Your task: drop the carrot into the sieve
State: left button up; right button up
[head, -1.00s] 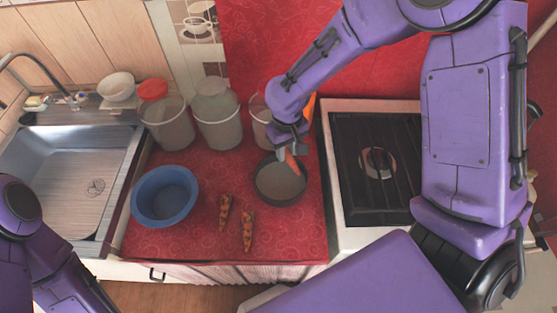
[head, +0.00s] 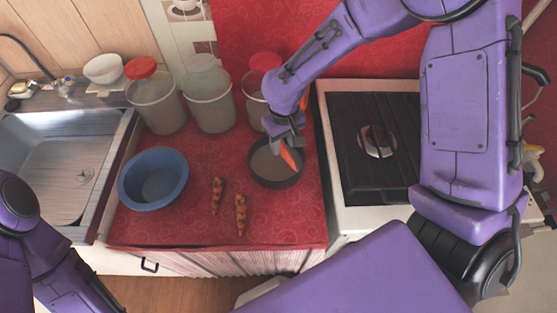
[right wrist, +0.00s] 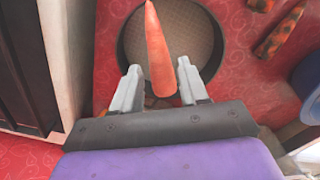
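The sieve (head: 262,180) is a dark, round, shallow vessel on the red counter, left of the stove. Its beige, mesh-like bottom shows in the right wrist view (right wrist: 190,32). My right gripper (head: 285,132) is over the sieve, its fingers close on both sides of a plain orange carrot (head: 290,158). In the right wrist view the carrot (right wrist: 159,50) sits between the fingertips (right wrist: 159,75), thick end toward the palm and narrow end pointing away over the sieve. The exact height above the sieve's bottom is unclear. My left gripper is out of view.
Two patterned orange-brown carrots (head: 240,214) (head: 217,194) lie left of the sieve. A blue bowl (head: 137,202) is farther left. Several jars (head: 208,104) stand at the back, one close behind the sieve. The stove (head: 372,140) borders the counter on the right, the sink (head: 62,165) on the left.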

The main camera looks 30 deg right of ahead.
jog(key=shift+o, duration=0.6)
jog(key=shift+r, duration=0.15)
notch_tip(320, 180, up, 10)
jog(key=shift+r, duration=0.15)
